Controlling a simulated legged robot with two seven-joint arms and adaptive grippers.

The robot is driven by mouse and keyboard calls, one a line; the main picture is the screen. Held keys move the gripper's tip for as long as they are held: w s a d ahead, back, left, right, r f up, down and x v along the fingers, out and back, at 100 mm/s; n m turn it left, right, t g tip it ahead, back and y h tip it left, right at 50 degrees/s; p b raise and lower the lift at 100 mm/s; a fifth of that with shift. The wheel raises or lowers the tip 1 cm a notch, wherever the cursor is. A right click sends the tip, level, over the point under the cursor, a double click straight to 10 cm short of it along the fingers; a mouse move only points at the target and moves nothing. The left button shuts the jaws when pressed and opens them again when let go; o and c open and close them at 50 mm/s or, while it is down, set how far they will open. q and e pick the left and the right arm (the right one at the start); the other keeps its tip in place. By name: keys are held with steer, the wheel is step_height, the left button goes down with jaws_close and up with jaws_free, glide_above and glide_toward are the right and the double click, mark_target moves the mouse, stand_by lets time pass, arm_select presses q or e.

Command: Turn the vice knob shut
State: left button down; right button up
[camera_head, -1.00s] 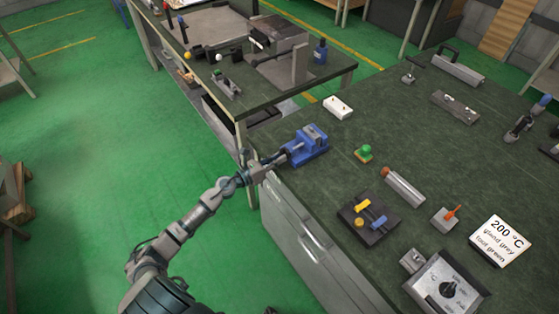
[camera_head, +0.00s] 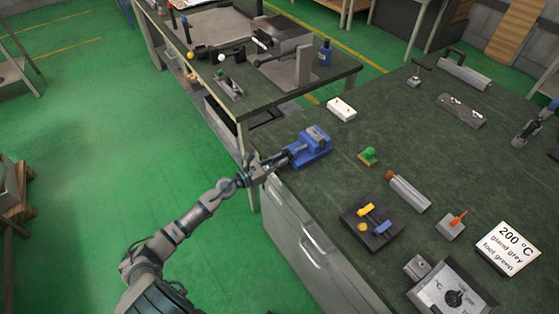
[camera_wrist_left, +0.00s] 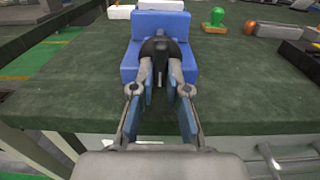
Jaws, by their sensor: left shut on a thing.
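The blue vice (camera_head: 312,148) sits at the left edge of the dark green workbench in the head view. It also shows at the top middle of the left wrist view (camera_wrist_left: 160,28). Its dark knob (camera_wrist_left: 160,48) faces me at the front of the vice. My left gripper (camera_head: 284,158) reaches in from the left, and its fingers (camera_wrist_left: 160,62) are closed on both sides of the knob. The fingers hide much of the knob. My right gripper is not in view.
A white block (camera_head: 341,108) lies behind the vice and a green knobbed piece (camera_head: 369,156) to its right. Another bench (camera_head: 300,94) stands behind.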

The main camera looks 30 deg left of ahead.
arm_select(q)
steer(key=c, duration=1.2)
jaws_free()
steer(key=shift+f, duration=0.35)
steer(key=shift+o, duration=0.2)
steer(key=shift+a+r, duration=0.1)
steer(key=v, duration=1.2)
steer(key=shift+w+a, duration=0.1)
